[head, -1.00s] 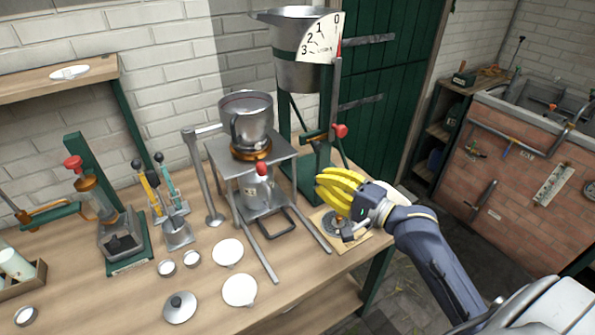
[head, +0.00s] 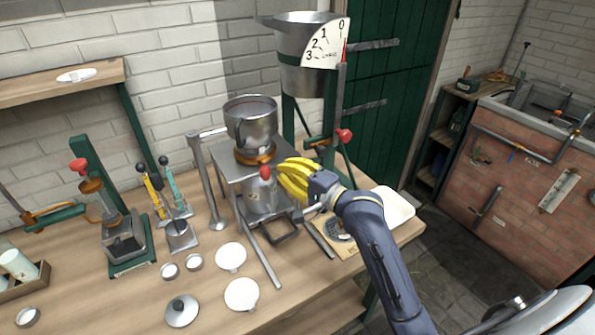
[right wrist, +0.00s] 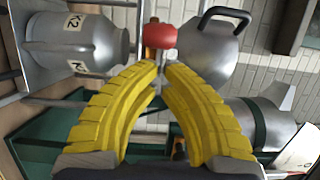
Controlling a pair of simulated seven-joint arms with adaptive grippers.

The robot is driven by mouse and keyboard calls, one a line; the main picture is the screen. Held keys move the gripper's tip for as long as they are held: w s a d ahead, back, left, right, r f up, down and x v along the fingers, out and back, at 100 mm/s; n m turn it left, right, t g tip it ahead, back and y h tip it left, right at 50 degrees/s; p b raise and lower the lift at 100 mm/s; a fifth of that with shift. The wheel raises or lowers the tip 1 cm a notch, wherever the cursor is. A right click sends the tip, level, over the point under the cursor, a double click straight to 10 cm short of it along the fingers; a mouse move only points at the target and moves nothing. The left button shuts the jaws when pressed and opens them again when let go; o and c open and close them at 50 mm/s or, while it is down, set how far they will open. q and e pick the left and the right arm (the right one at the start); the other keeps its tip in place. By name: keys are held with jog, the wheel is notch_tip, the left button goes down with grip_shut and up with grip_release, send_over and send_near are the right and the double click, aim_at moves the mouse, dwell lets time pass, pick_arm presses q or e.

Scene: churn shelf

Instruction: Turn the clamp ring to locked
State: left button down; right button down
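The clamp ring (head: 254,156) is a copper-coloured band under a metal pot (head: 251,122) on a grey stand (head: 232,165). Its red knob (head: 265,172) sticks out at the front. My right gripper (head: 280,172), with yellow fingers, is just right of the knob in the head view. In the right wrist view the red knob (right wrist: 160,36) shows just past the fingertips (right wrist: 161,66). The tips nearly meet with nothing seen between them, so the gripper looks shut and empty. Any contact with the knob is unclear. My left gripper is out of view.
A can (head: 260,193) stands under the pot. A hopper with a dial (head: 300,60) rises behind. A white tray (head: 398,206) and a wooden board (head: 338,240) lie at the right edge. Lever devices (head: 180,232) and pale discs (head: 240,294) are at the left and front.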

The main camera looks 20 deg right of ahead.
aim_at(268, 174)
jog(key=shift+w+a, duration=0.15)
jog(key=shift+a, duration=0.35)
jog(key=shift+s+a, duration=0.15)
jog(key=shift+a, duration=0.8)
jog(key=shift+s+a, duration=0.1)
jog(key=shift+a, duration=0.85)
